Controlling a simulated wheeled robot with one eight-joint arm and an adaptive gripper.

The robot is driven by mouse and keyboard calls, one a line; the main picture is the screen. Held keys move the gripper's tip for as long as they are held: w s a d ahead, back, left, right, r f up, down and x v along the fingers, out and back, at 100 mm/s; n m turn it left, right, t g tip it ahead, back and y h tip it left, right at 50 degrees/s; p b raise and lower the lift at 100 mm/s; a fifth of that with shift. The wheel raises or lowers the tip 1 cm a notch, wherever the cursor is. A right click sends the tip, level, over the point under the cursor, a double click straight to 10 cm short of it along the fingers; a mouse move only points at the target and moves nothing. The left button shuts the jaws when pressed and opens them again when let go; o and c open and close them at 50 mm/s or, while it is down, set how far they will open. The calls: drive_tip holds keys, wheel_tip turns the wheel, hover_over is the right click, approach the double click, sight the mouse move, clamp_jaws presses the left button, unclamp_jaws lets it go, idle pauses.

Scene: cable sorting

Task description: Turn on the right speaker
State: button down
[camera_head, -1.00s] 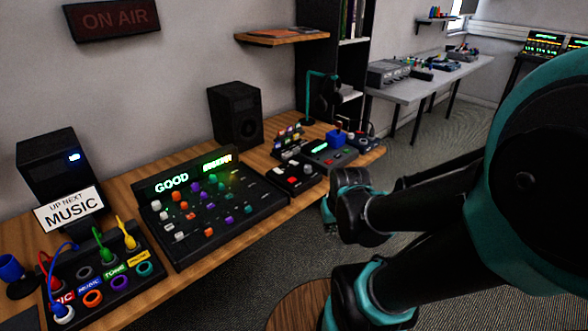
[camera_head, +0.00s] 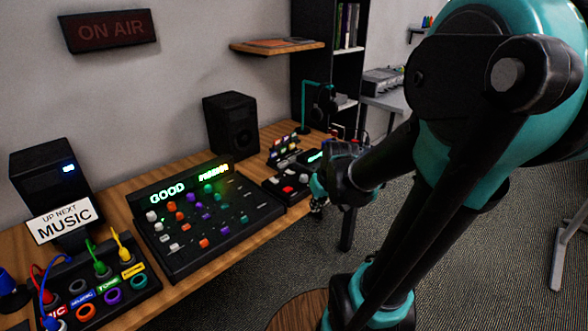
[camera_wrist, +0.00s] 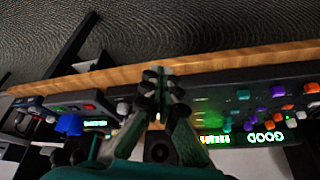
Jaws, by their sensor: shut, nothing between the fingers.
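The right speaker (camera_head: 232,125) is a black box standing upright at the back of the wooden desk, behind the mixer. I see no lit light on it in the head view. The left speaker (camera_head: 45,170) shows a small blue light. My gripper (camera_head: 317,208) is at the desk's front edge, to the right of the mixer, apart from the right speaker and partly hidden by my arm. In the wrist view its fingers (camera_wrist: 157,78) come together with nothing between them. A dark round cone of the speaker (camera_wrist: 158,146) shows behind the fingers there.
The mixer (camera_head: 250,212) with a lit "GOOD" display covers the desk's middle. A small control box (camera_head: 285,188) and a headphone stand (camera_head: 304,105) lie to its right. A patch panel (camera_head: 72,300) with cables and a "MUSIC" sign (camera_head: 60,222) are at left. A shelf (camera_head: 278,46) hangs above.

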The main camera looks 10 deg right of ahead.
drive_tip(key=w+r+n+y, duration=0.1)
drive_tip(key=w+r+n, duration=0.1)
drive_tip(key=w, duration=1.1)
drive_tip(key=w+d+r+n+t+y, duration=0.1)
drive_tip(key=w+r+n+y, duration=0.1)
drive_tip(key=w, duration=1.2)
wheel_tip(320, 180, up, 2)
drive_tip(key=shift+d+n+t, duration=0.3)
drive_tip(key=shift+n, duration=0.3)
hover_over(290, 171)
drive_tip(key=s+d, duration=0.1)
drive_tip(key=s, duration=0.1)
drive_tip(key=f, duration=0.7)
drive_tip(key=shift+d+f, duration=0.2)
drive_tip(key=shift+f, duration=0.1)
wheel_tip(290, 171, down, 4)
drive_tip(key=shift+s+r, duration=0.1)
drive_tip(key=shift+s, duration=0.05)
drive_tip(key=shift+f, duration=0.25)
